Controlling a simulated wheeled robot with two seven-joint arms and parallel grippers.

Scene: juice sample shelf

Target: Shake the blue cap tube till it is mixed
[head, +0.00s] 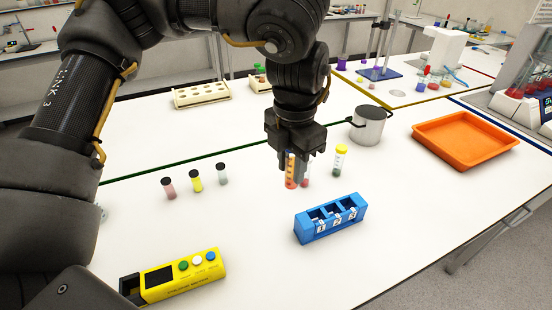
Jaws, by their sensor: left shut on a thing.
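My left gripper (292,150) is shut and points down over the middle of the white table. A tube with orange-red contents and dark marks (291,172) hangs upright between its fingers. The fingers hide the top of this tube, so I cannot see its cap colour. Whether the contents are evenly mixed is too small to tell. Another tube with reddish contents (306,178) shows just right of it, partly hidden. A yellow-capped tube with green contents (340,160) stands further right. My right gripper is not in view.
A blue rack numbered 1, 2, 3 (331,230) is in front of the gripper. Several small dark-capped vials (195,181) stand to the left. A yellow device with buttons (184,273) is at the front left. A metal pot (368,126) and orange tray (464,140) are right.

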